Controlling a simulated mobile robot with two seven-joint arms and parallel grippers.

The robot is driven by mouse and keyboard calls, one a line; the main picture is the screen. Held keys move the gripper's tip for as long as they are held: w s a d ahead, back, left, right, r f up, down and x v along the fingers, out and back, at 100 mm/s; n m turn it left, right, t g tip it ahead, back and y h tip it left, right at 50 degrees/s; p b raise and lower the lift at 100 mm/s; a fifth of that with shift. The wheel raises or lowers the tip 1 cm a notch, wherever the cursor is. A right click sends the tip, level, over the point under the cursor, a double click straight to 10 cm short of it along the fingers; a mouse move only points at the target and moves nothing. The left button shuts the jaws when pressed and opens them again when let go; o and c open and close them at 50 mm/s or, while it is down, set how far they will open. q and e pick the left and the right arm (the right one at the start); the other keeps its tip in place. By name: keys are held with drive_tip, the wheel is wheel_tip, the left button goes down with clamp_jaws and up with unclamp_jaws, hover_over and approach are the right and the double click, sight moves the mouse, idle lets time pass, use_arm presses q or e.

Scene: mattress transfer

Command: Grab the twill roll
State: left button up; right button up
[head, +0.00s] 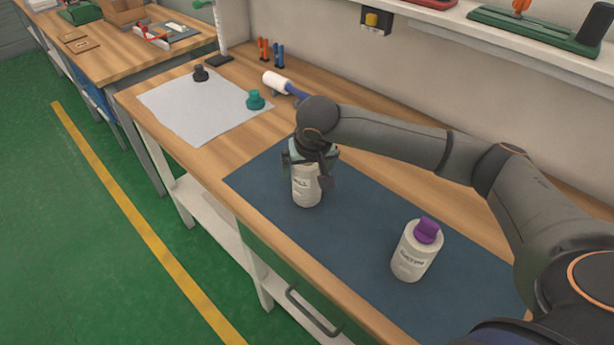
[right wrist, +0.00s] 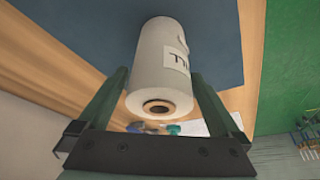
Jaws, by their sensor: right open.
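A second white roll or bottle (head: 411,256) with a purple top stands on the mat nearer the front right. My left gripper is not in view.
A grey-white sheet (head: 195,105) lies at the left with a black spool-like piece (head: 200,73) and a teal one (head: 255,99). A white roller with a blue handle (head: 277,82) lies behind. A shelf (head: 490,45) overhangs the back right. Bare mat separates the two white items.

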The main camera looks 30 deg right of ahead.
drive_tip(key=shift+w+f, duration=0.1)
drive_tip(key=shift+f, duration=0.15)
drive_tip(key=c, duration=1.4)
drive_tip(key=shift+r, duration=0.1)
drive_tip(key=shift+c, duration=0.7)
